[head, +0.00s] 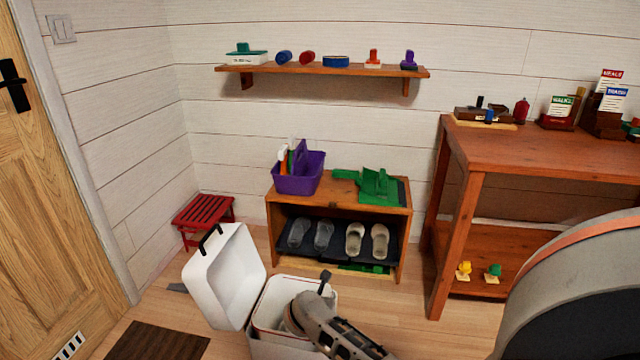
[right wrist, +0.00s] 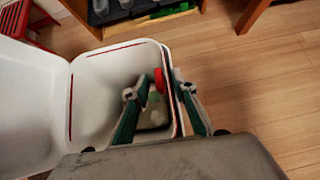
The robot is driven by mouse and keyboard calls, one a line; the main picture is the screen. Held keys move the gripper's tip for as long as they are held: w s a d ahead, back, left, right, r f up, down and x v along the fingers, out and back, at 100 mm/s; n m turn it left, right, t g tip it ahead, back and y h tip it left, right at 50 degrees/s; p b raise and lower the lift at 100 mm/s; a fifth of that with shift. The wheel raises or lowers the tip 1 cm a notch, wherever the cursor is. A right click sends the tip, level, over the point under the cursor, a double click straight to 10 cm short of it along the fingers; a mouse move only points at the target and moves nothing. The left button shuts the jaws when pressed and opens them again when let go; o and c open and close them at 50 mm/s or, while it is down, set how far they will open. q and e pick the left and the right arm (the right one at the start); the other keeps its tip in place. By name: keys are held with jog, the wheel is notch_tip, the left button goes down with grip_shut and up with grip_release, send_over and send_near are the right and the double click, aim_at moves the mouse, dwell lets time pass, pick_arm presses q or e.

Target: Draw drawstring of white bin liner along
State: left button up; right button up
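The white bin (head: 258,318) stands on the floor with its lid (head: 222,277) tipped open to the left; it also shows in the right wrist view (right wrist: 95,75). The white liner (right wrist: 118,62) lines its inside, with a thin red drawstring line along the rim. A small red tab (right wrist: 159,81) shows by the right rim. My right gripper (right wrist: 160,88) is open over that rim, one green finger inside the bin and the other outside. The tab and rim lie between the fingers; contact is unclear. My left gripper is out of view.
A low wooden shoe cabinet (head: 339,203) stands behind the bin, with a purple caddy (head: 299,182) and green dustpan (head: 377,185) on top. A red stool (head: 203,214) is at left, a brown mat (head: 157,342) in front. Floor right of the bin is clear.

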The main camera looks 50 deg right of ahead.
jog(key=shift+x, duration=0.95)
jog(key=shift+d+f, duration=0.1)
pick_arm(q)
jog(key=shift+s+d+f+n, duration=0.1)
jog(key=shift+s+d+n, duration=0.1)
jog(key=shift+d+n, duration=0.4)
pick_arm(e)
jog(key=shift+w, duration=0.1)
